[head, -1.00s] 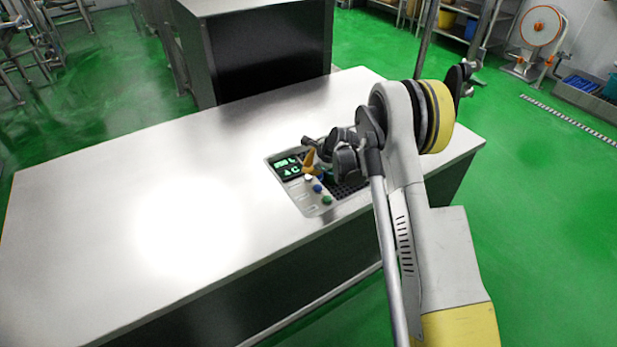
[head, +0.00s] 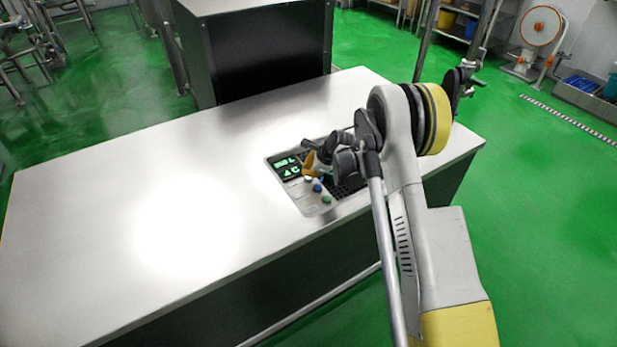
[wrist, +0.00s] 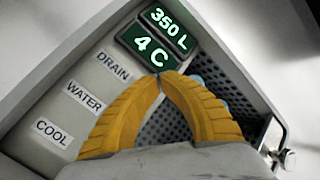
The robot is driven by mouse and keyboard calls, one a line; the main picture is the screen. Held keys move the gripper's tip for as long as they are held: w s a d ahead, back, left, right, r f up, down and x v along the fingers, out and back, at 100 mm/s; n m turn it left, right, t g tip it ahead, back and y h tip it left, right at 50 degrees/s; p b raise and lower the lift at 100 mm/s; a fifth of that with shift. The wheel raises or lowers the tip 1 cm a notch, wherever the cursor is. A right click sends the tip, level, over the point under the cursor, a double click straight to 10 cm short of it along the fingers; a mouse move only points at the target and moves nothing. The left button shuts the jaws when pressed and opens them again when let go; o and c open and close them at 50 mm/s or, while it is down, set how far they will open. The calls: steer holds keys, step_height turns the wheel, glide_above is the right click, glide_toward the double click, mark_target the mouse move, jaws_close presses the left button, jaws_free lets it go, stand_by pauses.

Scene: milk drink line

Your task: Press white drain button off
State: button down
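The control panel (head: 306,207) is set into the counter top. The white drain button (head: 308,178) shows in the head view just below my gripper's orange fingers (head: 312,165). In the wrist view my gripper (wrist: 160,76) is shut with its two fingertips together and nothing visible between them. The tips are beside the DRAIN label (wrist: 112,66), at the lower edge of the display (wrist: 158,38), which reads 350 L and 4 C. The fingers hide the buttons in the wrist view. I cannot tell whether the tips touch the white button.
A blue button (head: 317,188) and a green button (head: 327,200) sit in line with the white one. A dark perforated grate (wrist: 235,110) lies beside them, with a metal fitting (wrist: 282,153) at its edge. The counter's left side (head: 130,200) is clear.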

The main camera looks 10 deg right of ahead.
steer(key=shift+f, duration=0.45)
stand_by(0.6)
steer(key=shift+r+p, duration=0.4)
steer(key=shift+r, duration=0.55)
steer(key=shift+r+p, duration=1.4)
steer(key=shift+r, duration=1.65)
steer(key=shift+d, duration=0.1)
